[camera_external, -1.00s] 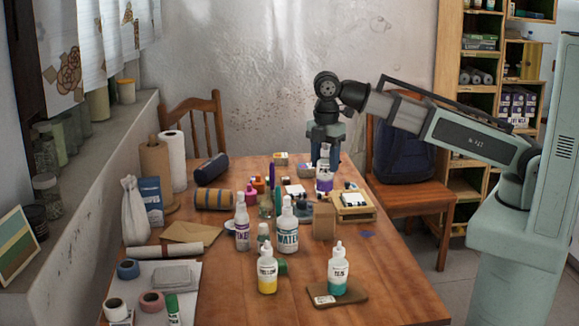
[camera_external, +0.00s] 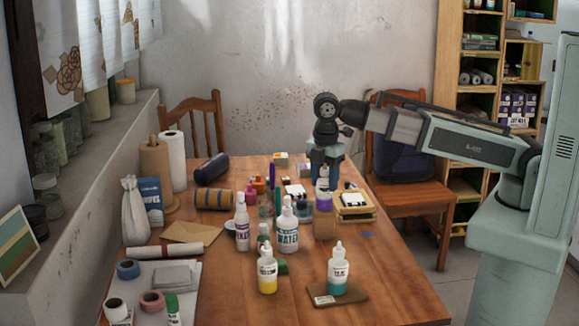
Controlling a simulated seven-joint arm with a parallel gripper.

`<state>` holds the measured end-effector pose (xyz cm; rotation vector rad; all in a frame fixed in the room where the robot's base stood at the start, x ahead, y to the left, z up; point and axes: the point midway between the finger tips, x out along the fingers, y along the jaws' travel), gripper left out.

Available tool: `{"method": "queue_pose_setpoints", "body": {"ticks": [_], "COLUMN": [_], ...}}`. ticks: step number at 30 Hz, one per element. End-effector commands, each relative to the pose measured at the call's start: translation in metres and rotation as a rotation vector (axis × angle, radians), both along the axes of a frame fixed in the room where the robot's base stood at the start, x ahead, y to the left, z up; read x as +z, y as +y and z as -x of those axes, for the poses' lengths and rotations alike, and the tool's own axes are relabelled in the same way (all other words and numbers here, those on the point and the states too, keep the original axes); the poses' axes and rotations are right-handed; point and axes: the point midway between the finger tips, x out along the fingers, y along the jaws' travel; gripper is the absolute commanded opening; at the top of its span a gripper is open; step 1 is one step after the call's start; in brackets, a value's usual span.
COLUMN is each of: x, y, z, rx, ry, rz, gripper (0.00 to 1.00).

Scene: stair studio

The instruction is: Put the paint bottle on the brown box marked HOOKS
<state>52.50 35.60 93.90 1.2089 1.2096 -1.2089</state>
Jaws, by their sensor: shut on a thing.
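A white paint bottle with purple paint (camera_external: 323,200) is upright in my gripper (camera_external: 323,178), which is shut on its upper part. The bottle's lower end meets the top of the small brown box (camera_external: 325,226) in the picture. I cannot tell whether it touches the box or hangs just above it. No HOOKS lettering is readable on the box from here. The fingertips are small and partly hidden around the bottle's top.
A white WATER bottle (camera_external: 287,226) and another white bottle (camera_external: 242,224) stand left of the box. A wooden tray (camera_external: 356,213) lies close on its right. Yellow (camera_external: 267,272) and teal (camera_external: 338,272) paint bottles stand in front.

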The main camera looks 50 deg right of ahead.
Motion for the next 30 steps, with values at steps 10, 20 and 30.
{"method": "queue_pose_setpoints", "body": {"ticks": [10,20,30], "x": [-0.001,0.003,0.044], "y": [0.0,0.0,0.001], "z": [0.0,0.0,-0.001], "rx": [0.0,0.0,0.0], "ry": [0.0,-0.001,-0.002], "rz": [0.0,0.0,-0.001], "gripper": [0.75,0.75,0.75]}}
